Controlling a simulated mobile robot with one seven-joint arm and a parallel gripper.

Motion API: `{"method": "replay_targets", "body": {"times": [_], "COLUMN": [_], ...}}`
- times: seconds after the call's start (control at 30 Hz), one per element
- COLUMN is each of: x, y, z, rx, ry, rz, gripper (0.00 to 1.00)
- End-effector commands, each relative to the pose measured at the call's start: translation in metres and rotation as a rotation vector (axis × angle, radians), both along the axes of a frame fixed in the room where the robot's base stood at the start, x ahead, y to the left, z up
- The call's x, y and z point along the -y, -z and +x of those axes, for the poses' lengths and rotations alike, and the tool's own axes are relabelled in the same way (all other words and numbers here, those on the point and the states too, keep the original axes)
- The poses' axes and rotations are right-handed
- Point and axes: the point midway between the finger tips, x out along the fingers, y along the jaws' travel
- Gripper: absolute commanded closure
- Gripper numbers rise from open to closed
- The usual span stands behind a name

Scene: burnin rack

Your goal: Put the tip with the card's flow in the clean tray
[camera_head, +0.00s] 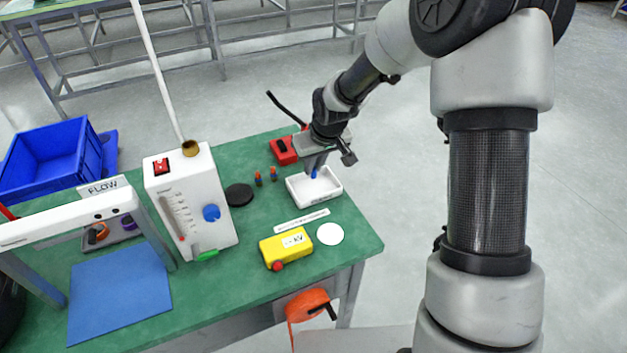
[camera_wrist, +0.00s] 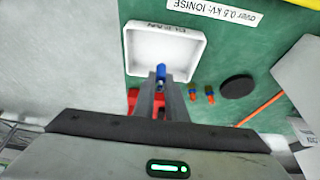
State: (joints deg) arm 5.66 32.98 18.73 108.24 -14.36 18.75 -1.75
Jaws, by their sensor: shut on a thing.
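The white clean tray (camera_head: 336,190) lies on the green bench mat; its upside-down CLEAN lettering shows in the wrist view (camera_wrist: 128,62). My gripper (camera_head: 315,168) is shut on a small blue tip (camera_head: 313,174) over the tray. In the wrist view the blue tip (camera_wrist: 161,71) sticks out between my fingers (camera_wrist: 160,88), over the tray's near edge. I cannot tell whether it touches the tray. Two other small tips, one (camera_head: 259,179) and another (camera_head: 274,174), stand left of the tray, with orange and darker parts. The FLOW card (camera_head: 103,187) is at the left.
A white flow-meter box (camera_head: 190,200) with a tall tube stands left. A black disc (camera_head: 239,194), red block (camera_head: 284,150), yellow meter (camera_head: 286,248), white disc (camera_head: 330,234) and ionise label (camera_head: 301,221) surround the tray. A blue bin (camera_head: 50,160) stands far left.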

Motion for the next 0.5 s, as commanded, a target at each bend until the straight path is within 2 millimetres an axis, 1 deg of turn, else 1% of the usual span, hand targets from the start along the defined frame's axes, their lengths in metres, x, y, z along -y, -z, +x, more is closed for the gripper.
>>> {"method": "replay_targets", "body": {"times": [0.03,0.17,0.37,0.5], "x": [0.0,0.0,0.0,0.0], "y": [0.005,0.015,0.043,0.045], "z": [0.0,0.0,-0.001,0.0], "rx": [0.0,0.0,-0.002,0.002], "ry": [0.0,0.0,0.0,0.001], "rz": [0.0,0.001,-0.001,0.001], "gripper": [1.0,1.0,1.0,1.0]}}
